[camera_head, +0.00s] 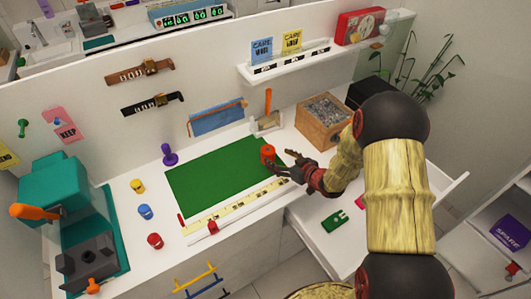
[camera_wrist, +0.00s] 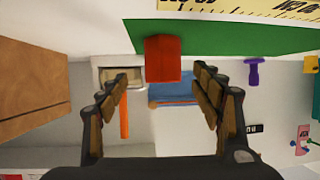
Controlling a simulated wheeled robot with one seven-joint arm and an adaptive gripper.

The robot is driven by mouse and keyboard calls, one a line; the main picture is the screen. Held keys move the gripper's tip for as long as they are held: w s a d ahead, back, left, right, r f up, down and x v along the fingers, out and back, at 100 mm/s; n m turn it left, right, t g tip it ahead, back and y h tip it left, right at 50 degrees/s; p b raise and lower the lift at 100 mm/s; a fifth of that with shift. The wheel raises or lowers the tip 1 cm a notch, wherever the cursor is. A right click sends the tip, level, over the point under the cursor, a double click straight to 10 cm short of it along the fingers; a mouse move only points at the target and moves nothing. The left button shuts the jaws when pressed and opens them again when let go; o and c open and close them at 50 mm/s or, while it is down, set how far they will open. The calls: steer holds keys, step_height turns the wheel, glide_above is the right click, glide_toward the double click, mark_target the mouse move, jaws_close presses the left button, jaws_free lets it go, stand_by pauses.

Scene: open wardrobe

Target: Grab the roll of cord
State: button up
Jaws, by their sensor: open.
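A red roll (camera_head: 267,153), which looks like the roll of cord, stands on the right part of the green mat (camera_head: 205,180). In the wrist view the red roll (camera_wrist: 162,60) shows ahead of my fingers, near the mat's edge and roughly between the two finger lines. My gripper (camera_head: 283,164) is just right of the roll, with its fingers pointing toward it. In the wrist view my gripper (camera_wrist: 158,80) is open with a wide, empty gap. I cannot tell whether a finger touches the roll.
Yellow (camera_head: 137,186), blue (camera_head: 145,211) and red (camera_head: 155,240) small spools stand left of the mat. A yellow ruler (camera_head: 238,207) lies along its front. A wooden box (camera_head: 323,125) stands behind my gripper, and an orange-handled tool (camera_head: 267,105) behind the mat. An open drawer (camera_head: 325,238) is below.

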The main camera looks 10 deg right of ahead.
mark_target(267, 153)
steer(key=shift+w+a+f, duration=0.3)
steer(key=shift+a+f, duration=0.05)
steer(key=shift+f, duration=0.05)
steer(key=b+x, duration=0.2)
steer(key=x, duration=0.5)
steer(key=shift+s+r, duration=0.1)
steer(key=shift+r, duration=0.05)
steer(key=shift+c, duration=1.2)
steer(key=c, duration=1)
